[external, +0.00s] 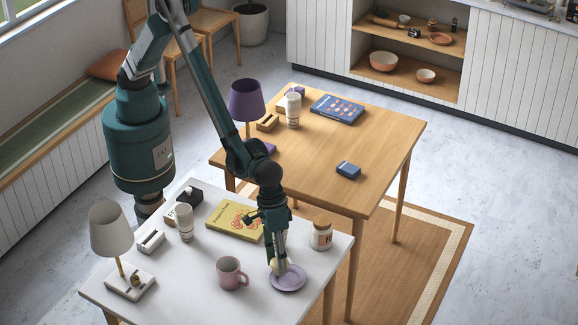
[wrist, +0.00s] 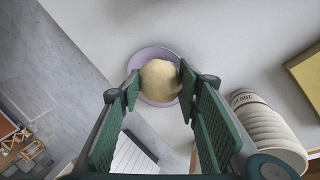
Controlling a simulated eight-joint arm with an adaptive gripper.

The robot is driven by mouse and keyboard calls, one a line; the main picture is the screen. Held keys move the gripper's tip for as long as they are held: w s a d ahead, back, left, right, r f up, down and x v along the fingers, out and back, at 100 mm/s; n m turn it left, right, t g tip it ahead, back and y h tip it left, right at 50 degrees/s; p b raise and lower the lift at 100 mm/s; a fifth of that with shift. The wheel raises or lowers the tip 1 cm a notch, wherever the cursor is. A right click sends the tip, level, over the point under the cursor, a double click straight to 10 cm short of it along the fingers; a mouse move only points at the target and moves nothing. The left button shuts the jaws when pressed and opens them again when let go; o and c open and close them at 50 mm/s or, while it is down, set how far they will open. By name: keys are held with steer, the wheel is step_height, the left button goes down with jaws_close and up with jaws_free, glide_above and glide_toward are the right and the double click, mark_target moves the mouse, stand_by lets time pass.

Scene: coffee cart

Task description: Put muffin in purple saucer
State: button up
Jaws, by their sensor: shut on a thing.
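A pale round muffin (wrist: 160,80) is between the fingers of my gripper (wrist: 158,87) in the wrist view. My gripper is shut on it. The purple saucer (wrist: 149,53) lies behind and below the muffin, with its rim showing around it. In the external view the saucer (external: 291,284) is near the front edge of the white table. My gripper (external: 277,268) points down over the left part of the saucer, and a small part of the muffin (external: 274,264) shows. Whether the muffin touches the saucer I cannot tell.
A pink mug (external: 230,273) stands just left of the saucer. A yellow book (external: 235,220), a pale cup (external: 184,222) and a lamp (external: 110,230) are farther left. The wooden table (external: 340,145) stands behind.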

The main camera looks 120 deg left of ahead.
steer(key=shift+f+b, duration=0.55)
steer(key=shift+f, duration=0.05)
stand_by(0.3)
steer(key=o, duration=0.9)
steer(key=shift+r, duration=0.15)
steer(key=shift+r+p, duration=0.6)
steer(key=shift+p, duration=0.1)
steer(key=p+v, duration=0.1)
steer(key=v, duration=1)
steer(key=shift+s+a+r, duration=0.1)
steer(key=shift+s+r, duration=0.05)
steer(key=shift+r, duration=0.2)
steer(key=shift+r, duration=0.1)
